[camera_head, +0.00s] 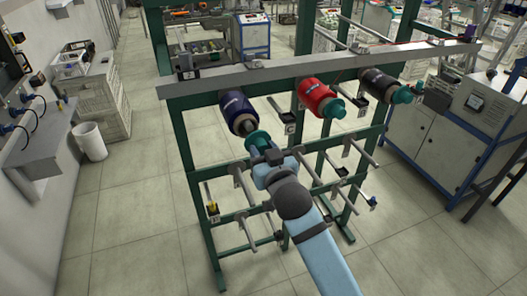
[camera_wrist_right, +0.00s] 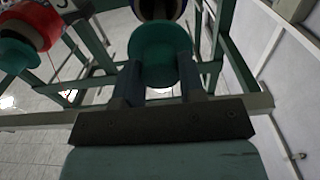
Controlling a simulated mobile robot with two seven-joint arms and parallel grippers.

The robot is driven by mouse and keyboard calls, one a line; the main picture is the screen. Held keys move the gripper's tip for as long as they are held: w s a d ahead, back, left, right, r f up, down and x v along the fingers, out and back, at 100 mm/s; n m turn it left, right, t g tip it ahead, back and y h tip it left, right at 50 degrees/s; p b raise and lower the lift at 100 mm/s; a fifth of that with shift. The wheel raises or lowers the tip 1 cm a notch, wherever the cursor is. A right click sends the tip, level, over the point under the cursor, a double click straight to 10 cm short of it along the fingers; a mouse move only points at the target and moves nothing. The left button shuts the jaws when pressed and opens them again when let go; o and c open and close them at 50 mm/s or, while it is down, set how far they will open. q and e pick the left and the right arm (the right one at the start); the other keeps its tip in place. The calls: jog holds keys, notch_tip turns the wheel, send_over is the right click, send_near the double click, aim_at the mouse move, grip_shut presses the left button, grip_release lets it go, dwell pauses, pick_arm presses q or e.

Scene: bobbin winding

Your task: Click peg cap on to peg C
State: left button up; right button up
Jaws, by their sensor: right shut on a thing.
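My right gripper (camera_head: 264,152) is shut on a teal peg cap (camera_head: 257,138) just below and in front of the dark blue bobbin (camera_head: 236,108) on the left. In the right wrist view the cap (camera_wrist_right: 160,50) sits between the two fingers of my gripper (camera_wrist_right: 160,78). The end of that bobbin's peg (camera_head: 248,127) shows close to the cap; whether they touch, I cannot tell. A small tag (camera_head: 289,128) hangs right of this bobbin; its letter is too small to read surely. My left gripper is out of view.
A red bobbin (camera_head: 316,95) and a dark bobbin (camera_head: 378,82) hang to the right, with teal caps (camera_head: 335,107) and (camera_head: 401,95) at their ends. A green rack frame (camera_head: 180,135) and grey beam (camera_head: 320,65) surround them. Empty metal rods (camera_head: 243,186) stick out below.

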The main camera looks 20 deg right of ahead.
aim_at(251, 129)
jog(key=shift+w, duration=0.25)
jog(key=shift+w+a+p, duration=0.15)
jog(key=shift+w+p, duration=0.15)
jog(key=shift+w, duration=2.3)
jog(key=shift+w+r, duration=0.1)
jog(key=shift+w, duration=0.2)
jog(key=shift+w, duration=0.15)
jog(key=o, duration=1.1)
